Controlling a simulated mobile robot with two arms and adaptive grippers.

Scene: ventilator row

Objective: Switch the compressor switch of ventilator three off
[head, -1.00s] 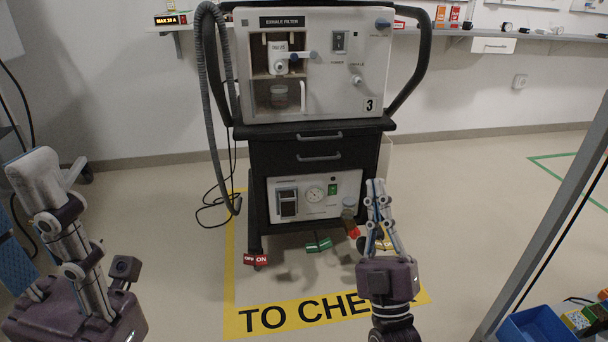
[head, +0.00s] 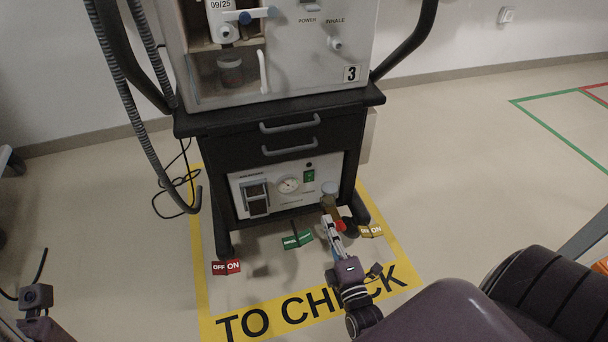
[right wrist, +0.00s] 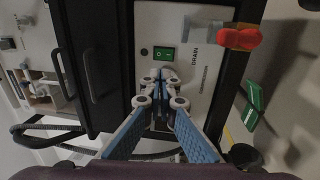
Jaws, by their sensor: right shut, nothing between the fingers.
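Ventilator three (head: 290,95) carries a "3" label and stands on a black cart. The white compressor panel (head: 240,187) is low on the cart, with a gauge and the green compressor switch (head: 309,176). The switch also shows in the right wrist view (right wrist: 163,54); its position is too small to tell. My right gripper (head: 329,218) is shut and empty in front of the panel's lower right. In the right wrist view its fingertips (right wrist: 161,76) point at the panel beside the switch; contact cannot be told. My left gripper's fingers are out of view.
A red-ended drain part (right wrist: 238,38) sticks out from the panel near my right gripper. Red (head: 226,267), green (head: 297,240) and yellow (head: 371,231) tags are by the cart's base. A corrugated hose (head: 140,110) hangs at left. Floor at right is open.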

